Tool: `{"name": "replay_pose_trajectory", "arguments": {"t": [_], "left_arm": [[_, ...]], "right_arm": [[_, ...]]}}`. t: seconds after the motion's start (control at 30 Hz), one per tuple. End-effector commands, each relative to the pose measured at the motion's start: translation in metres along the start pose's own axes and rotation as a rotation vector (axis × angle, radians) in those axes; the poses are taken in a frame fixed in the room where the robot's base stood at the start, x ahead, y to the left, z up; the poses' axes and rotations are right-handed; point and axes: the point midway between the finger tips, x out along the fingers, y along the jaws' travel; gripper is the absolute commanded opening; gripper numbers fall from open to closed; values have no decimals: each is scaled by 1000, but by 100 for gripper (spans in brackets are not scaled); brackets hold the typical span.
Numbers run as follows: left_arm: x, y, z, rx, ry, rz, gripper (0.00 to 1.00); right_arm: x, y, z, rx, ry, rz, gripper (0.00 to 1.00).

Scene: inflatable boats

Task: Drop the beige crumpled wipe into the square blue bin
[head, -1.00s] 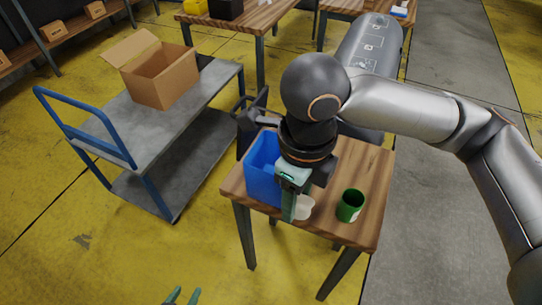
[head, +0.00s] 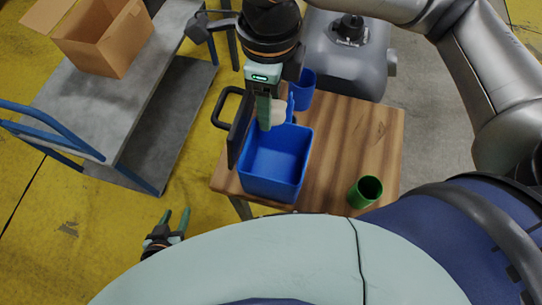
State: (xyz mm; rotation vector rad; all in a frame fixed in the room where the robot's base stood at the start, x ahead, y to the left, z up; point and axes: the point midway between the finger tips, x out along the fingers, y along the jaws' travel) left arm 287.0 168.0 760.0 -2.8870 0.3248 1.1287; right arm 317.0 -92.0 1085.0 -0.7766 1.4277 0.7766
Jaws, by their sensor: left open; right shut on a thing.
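The beige wipe (head: 279,111) is a pale crumpled piece between the fingers of my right gripper (head: 277,120), which is shut on it. The gripper appears at the far rim of the square blue bin (head: 273,178), fingers pointing down; its height above the rim is hard to tell. The bin stands open on the wooden table, and its visible inside looks empty. My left gripper (head: 172,222) is open and empty, low at the lower left, away from the table.
On the wooden table (head: 335,140), a green cup (head: 365,193) stands at the near right and a blue round container (head: 304,92) behind the bin. A grey cart (head: 128,110) with an open cardboard box (head: 105,42) is to the left.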

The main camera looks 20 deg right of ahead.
Motion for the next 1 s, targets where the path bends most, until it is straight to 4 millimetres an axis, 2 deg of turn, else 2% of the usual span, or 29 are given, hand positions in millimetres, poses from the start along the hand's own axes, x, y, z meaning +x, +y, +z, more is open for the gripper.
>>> {"name": "replay_pose_trajectory", "arguments": {"t": [0.3,0.5,0.87,0.9,1.0], "left_arm": [[28,-2,33,0,-4,1,50],[42,-3,49,0,-5,1,50],[44,-3,50,0,-4,1,50],[44,-3,50,0,-4,1,50],[44,-3,50,0,-3,1,50]], "right_arm": [[36,0,0,0,0,0,1],[53,0,0,1,-1,-1,1],[55,0,0,1,0,0,1],[55,0,0,1,0,0,53],[55,0,0,0,0,0,65]]}}
